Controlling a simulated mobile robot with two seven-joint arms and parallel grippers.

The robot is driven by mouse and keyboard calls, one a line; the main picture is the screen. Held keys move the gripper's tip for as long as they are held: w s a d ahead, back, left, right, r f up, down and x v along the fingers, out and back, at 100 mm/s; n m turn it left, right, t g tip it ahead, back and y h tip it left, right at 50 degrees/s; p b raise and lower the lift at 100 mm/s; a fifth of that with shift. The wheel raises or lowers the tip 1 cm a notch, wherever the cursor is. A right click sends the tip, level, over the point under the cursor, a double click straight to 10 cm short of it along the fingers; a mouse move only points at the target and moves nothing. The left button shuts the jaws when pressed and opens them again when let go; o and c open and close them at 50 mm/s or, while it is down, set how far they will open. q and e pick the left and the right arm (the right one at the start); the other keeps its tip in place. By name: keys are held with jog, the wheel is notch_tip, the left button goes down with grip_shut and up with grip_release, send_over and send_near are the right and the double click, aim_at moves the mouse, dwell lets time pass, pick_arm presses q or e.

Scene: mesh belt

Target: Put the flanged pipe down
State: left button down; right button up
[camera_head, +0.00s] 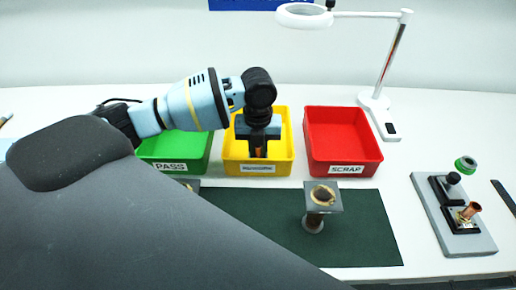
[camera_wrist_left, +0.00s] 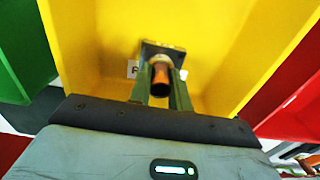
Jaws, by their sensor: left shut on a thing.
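My left gripper (camera_head: 258,147) reaches down into the yellow bin (camera_head: 229,152) at the back middle. In the left wrist view my left gripper (camera_wrist_left: 160,85) is shut on a copper-coloured flanged pipe (camera_wrist_left: 161,76), with its open end towards the camera. Its dark square flange (camera_wrist_left: 152,47) is beyond the fingertips, over the yellow inside of the bin. I cannot tell whether it touches the bin floor. My right gripper is not in view.
A green PASS bin (camera_head: 180,152) stands left of the yellow bin, a red SCRAP bin (camera_head: 345,158) right. Another flanged piece (camera_head: 323,200) stands on the dark green mat (camera_head: 365,235). A grey fixture (camera_head: 455,225) is at the right. A white lamp (camera_head: 392,60) stands behind.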

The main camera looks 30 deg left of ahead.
aim_at(258, 152)
pick_arm(q)
jog(key=c, duration=1.3)
grip_release()
notch_tip(258, 152, up, 12)
jog(key=shift+d+f, duration=0.1)
